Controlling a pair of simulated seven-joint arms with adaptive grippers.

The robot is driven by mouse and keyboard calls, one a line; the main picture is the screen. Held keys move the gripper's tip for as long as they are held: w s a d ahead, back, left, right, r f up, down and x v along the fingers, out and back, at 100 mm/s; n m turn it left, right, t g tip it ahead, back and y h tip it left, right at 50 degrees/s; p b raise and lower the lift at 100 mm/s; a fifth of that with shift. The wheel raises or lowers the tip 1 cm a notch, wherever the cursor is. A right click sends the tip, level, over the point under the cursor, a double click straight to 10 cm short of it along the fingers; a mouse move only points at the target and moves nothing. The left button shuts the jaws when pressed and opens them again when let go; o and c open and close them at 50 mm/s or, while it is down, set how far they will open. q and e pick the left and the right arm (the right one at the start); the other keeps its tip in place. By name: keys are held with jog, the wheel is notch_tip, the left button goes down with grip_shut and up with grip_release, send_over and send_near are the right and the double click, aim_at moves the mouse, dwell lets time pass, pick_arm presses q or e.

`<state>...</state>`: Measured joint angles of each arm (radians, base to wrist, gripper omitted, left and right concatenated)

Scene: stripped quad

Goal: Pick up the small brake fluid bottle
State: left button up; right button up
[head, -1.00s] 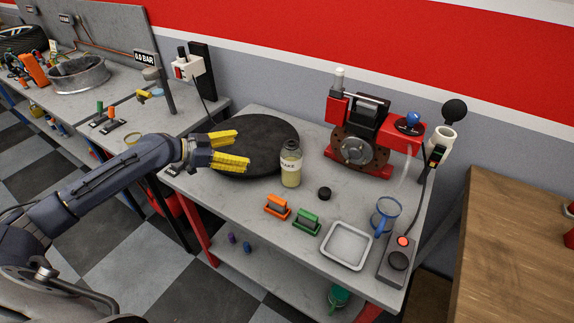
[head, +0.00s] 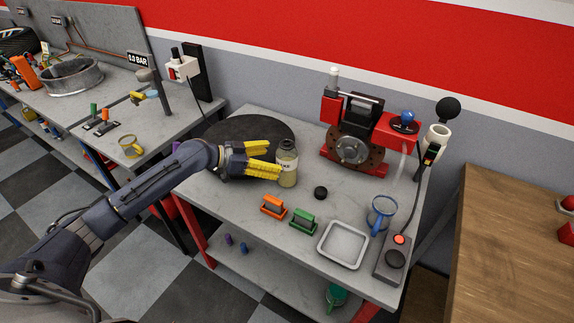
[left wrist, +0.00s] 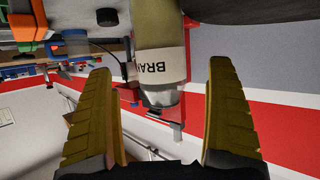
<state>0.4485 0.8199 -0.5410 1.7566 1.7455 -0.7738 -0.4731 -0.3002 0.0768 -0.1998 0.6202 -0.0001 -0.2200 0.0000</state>
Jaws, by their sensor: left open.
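The brake fluid bottle (head: 287,165) stands upright on the grey workbench, clear with yellowish fluid and a white label. It also shows upside down in the left wrist view (left wrist: 160,62), with the label letters "BRA" readable. My left gripper (head: 270,159) has yellow ribbed fingers and is open just left of the bottle, its fingers pointing at it. In the left wrist view the bottle lies ahead between the two spread fingers (left wrist: 160,110); contact cannot be made out. My right gripper is not in view.
A black round mat (head: 225,130) lies behind the gripper. A black cap (head: 320,193), an orange block (head: 273,206), a green block (head: 303,221), a grey tray (head: 343,245) and a blue-handled cup (head: 381,212) are on the bench. A red brake rig (head: 355,140) stands behind.

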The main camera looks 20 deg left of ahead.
aim_at(287, 160)
pick_arm(q)
jog(key=shift+f+x, duration=0.2)
jog(key=shift+x, duration=2.85)
jog(key=shift+a, duration=0.1)
jog(key=c, duration=1.5)
jog(key=shift+c, duration=0.9)
jog(key=shift+r, duration=0.15)
